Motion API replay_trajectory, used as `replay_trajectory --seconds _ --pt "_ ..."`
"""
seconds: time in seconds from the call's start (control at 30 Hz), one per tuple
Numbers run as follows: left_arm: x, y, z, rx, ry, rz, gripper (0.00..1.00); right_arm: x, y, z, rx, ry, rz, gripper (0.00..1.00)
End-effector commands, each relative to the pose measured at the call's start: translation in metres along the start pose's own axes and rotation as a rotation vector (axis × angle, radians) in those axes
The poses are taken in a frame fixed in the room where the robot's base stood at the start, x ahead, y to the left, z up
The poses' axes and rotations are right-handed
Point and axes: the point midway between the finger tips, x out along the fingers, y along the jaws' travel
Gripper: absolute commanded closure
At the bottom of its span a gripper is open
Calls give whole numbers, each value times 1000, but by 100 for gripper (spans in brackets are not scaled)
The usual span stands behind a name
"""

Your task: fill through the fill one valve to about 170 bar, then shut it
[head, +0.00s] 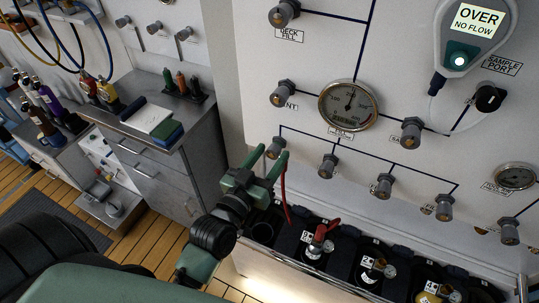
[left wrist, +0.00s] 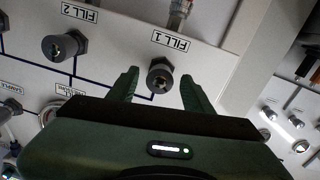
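The fill one valve (head: 276,147) is a dark grey knob on the white panel, at the lower left of a row of knobs. In the left wrist view the knob (left wrist: 160,75) sits beside an upside-down "FILL 1" label (left wrist: 171,41). My left gripper (head: 271,152) is open, its green fingers on either side of the knob. The left wrist view shows gaps between the fingers (left wrist: 160,78) and the knob. The round gauge (head: 348,106) has its needle roughly upward; its numbers are too small to read. My right gripper is not in view.
Several dark cylinders (head: 313,250) stand in a trough under the panel, one with a red fitting (head: 320,233). A handheld meter (head: 475,38) reads "OVER NO FLOW". The FILL 2 knob (left wrist: 63,47) is beside the fill one valve. A grey cabinet (head: 150,165) stands at left.

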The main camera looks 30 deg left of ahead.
Motion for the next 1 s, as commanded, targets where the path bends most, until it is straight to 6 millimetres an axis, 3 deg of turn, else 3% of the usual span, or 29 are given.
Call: replay_trajectory --seconds 0.03,0.17,0.33,0.67,0.97,1.0 --pt "0 0 0 0 0 0 63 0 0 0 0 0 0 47" --pt "0 0 0 0 0 0 99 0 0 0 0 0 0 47" --pt "0 0 -1 -28 0 0 100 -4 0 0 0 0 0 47" --pt "0 0 -1 -370 18 3 100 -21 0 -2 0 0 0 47" --pt "0 -1 0 -383 20 3 100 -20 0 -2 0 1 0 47" --pt "0 -1 0 -383 20 3 59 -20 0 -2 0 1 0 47"
